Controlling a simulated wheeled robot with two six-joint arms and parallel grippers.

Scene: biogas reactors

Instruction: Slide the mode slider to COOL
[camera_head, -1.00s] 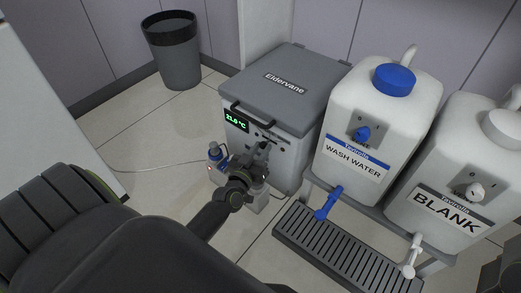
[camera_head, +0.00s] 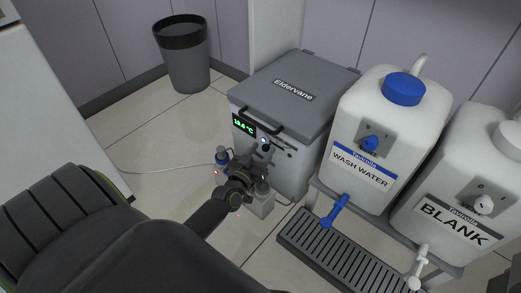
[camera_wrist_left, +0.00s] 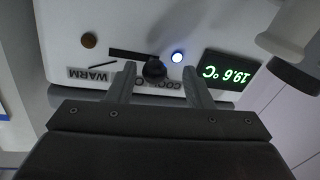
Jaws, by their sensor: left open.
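The grey-lidded Eidervane unit (camera_head: 290,90) stands on the floor, with a green display (camera_head: 243,124) on its front. In the left wrist view, which is upside down, the display (camera_wrist_left: 226,71) reads 19.6 °C. The dark slider knob (camera_wrist_left: 154,69) sits at the COOL end of its slot (camera_wrist_left: 128,54), by the partly covered COOL label (camera_wrist_left: 170,85). The WARM label (camera_wrist_left: 90,74) is at the other end. A blue-white light (camera_wrist_left: 178,57) glows beside the knob. My left gripper (camera_wrist_left: 159,72) is open, one finger on each side of the knob, with a gap visible. My right gripper does not show.
The WASH WATER jug (camera_head: 385,130) and BLANK jug (camera_head: 460,190) stand on a rack to the right, above a slatted drip tray (camera_head: 340,262). Small bottles (camera_head: 263,190) stand close below my left gripper. A bin (camera_head: 187,65) is at the back left.

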